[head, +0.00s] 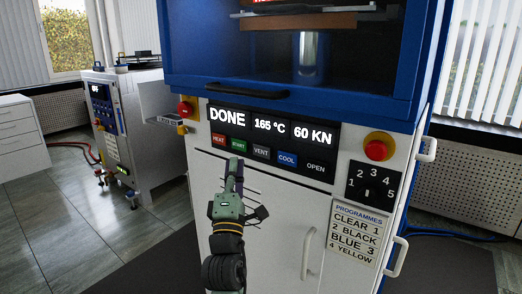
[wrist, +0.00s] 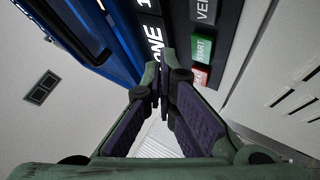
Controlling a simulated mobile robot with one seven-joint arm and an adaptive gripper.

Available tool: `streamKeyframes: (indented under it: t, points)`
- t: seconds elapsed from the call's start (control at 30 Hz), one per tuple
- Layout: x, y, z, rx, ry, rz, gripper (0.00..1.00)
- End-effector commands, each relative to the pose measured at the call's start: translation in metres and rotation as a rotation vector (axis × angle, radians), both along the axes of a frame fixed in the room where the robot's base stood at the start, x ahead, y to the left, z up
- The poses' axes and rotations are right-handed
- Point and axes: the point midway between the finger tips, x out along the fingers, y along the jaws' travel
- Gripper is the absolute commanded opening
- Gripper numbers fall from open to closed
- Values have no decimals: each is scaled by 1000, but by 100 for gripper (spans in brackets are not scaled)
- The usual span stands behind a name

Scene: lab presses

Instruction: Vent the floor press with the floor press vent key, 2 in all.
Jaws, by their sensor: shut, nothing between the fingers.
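The floor press (head: 190,60) is a tall blue and white cabinet with a dark panel. The panel's display (head: 270,126) reads DONE, 165 °C and 60 KN. The grey vent key (head: 262,153) sits between the green START key and the blue COOL key. Its label is partly cut off at the top of the wrist view (wrist: 206,11). My gripper (head: 236,162) is shut and empty, with its tips just below the START key, left of and lower than the vent key. In the wrist view my gripper (wrist: 164,80) points past the panel; contact with the panel cannot be told.
A red HEAT key (head: 219,140) and an OPEN key (head: 316,167) share the row. Red stop buttons (head: 378,148) flank the panel, and a numbered programme dial (head: 371,184) is at right. A smaller press (head: 125,115) stands at left. Floor is clear at front left.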

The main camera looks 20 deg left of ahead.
Motion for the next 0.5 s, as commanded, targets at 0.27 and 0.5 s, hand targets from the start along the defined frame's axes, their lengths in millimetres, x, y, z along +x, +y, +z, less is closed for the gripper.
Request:
streamKeyframes:
  t: [0.27, 0.5]
  points:
    - [37, -14, 2, 0, 1, -1, 0]
    - [53, -19, 2, 0, -1, 0, 0]
